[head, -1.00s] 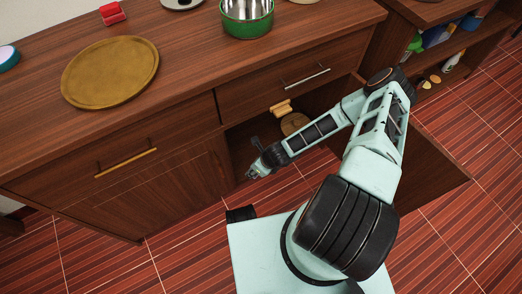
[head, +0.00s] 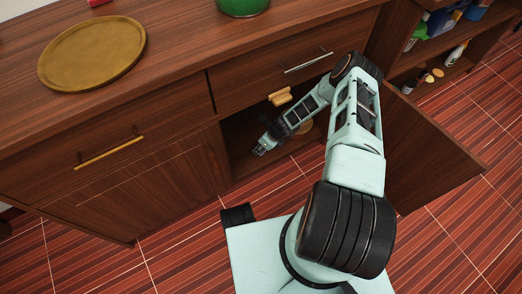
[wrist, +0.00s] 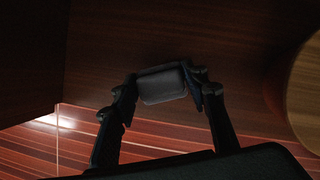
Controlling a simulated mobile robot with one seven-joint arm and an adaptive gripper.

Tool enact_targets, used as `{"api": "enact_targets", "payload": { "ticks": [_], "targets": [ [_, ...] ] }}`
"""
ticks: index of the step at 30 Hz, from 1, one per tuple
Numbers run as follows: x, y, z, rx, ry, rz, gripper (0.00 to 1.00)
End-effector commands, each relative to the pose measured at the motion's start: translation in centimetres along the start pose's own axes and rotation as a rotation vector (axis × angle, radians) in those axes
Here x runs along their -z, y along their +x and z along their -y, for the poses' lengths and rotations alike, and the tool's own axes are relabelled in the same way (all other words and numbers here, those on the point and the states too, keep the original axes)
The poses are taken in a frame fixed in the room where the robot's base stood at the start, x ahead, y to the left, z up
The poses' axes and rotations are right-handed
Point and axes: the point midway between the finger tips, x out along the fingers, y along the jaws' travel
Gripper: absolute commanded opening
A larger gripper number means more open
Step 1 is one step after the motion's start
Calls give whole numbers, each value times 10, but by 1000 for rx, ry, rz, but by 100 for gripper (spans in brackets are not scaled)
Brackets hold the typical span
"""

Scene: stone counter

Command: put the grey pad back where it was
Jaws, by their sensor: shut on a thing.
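The grey pad (wrist: 162,86) is a small rounded block in the wrist view, held between the two fingers of my gripper (wrist: 164,83). The gripper is shut on it. In the head view my gripper (head: 260,150) is low at the open cabinet (head: 238,140) under the drawer, at its front. The pad cannot be made out clearly there. The wrist view shows dark wood cabinet surfaces around the pad; whether the pad touches the wood, I cannot tell.
A round wooden thing (wrist: 307,95) stands at the right in the wrist view. The open cabinet door (head: 432,150) is right of my arm. A drawer with a metal handle (head: 308,62) is above the opening. A round golden tray (head: 92,52) lies on the counter.

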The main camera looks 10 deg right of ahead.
Motion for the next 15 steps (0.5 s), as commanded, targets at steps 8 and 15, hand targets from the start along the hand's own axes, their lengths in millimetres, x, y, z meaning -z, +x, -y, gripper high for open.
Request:
{"api": "enact_targets", "payload": {
  "ticks": [8, 15],
  "targets": [
    [11, 25, -2, -1, -1, 0, 22],
    [12, 27, -2, -2, 0, -1, 22]
  ]
}}
